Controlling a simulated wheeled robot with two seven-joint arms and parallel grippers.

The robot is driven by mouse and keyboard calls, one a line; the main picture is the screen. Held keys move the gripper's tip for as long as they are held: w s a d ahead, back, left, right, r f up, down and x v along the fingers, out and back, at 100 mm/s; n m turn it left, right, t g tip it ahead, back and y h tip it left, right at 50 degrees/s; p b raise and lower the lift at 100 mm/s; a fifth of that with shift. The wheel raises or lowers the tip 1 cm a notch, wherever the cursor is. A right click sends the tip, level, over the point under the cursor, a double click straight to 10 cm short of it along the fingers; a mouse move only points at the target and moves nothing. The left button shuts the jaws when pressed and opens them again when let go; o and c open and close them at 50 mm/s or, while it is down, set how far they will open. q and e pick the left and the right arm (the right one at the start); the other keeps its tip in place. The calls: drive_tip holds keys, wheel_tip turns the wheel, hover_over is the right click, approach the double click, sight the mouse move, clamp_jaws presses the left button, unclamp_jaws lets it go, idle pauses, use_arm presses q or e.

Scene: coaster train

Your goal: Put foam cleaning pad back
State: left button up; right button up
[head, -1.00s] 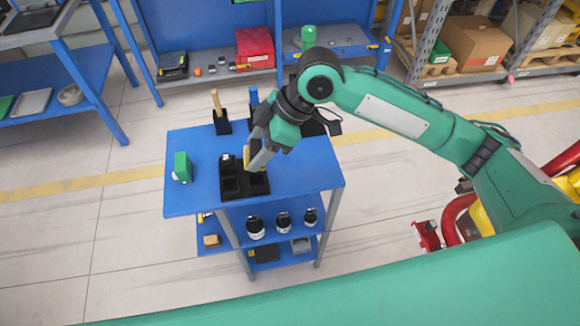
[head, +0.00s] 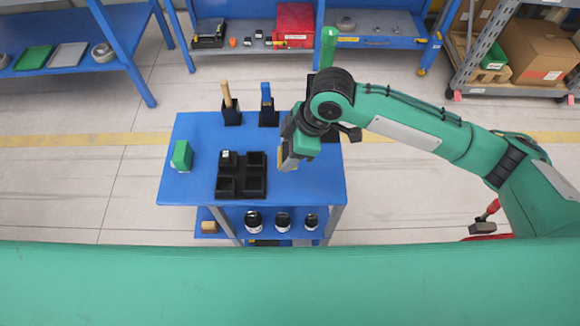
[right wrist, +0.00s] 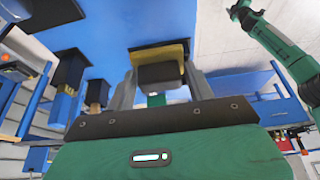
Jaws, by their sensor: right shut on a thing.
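My right gripper (head: 288,162) is shut on the foam cleaning pad, a small dark block with a yellow layer. In the right wrist view the dark side of the pad (right wrist: 160,74) sits between the two grey fingers. In the head view the gripper is over the right part of the blue table top (head: 195,140), right of a black tray (head: 240,173) with square compartments.
Behind the tray stand a wooden-handled tool (head: 227,97) and a blue-handled tool (head: 266,95) in black holders. A green-and-white block (head: 181,156) is at left. Bottles stand on the lower shelf.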

wheel_tip(320, 180, down, 4)
drive_tip(key=shift+w+d, duration=0.1)
drive_tip(key=shift+f, duration=0.95)
wheel_tip(320, 180, down, 4)
drive_tip(key=shift+r+p, duration=0.25)
drive_tip(key=shift+p, duration=0.3)
drive_tip(key=shift+f, duration=0.15)
drive_tip(key=o, duration=1.1)
use_arm(q)
drive_tip(key=shift+w+d+r, duration=0.65)
drive_tip(key=shift+w+r, duration=0.05)
drive_tip(key=shift+w, duration=0.15)
drive_tip(key=shift+w+f+b, duration=0.1)
drive_tip(key=shift+f+b, duration=0.65)
drive_tip(key=shift+b, duration=0.05)
use_arm(e)
drive_tip(key=v, duration=1.2)
use_arm(q)
drive_tip(key=shift+d, duration=0.1)
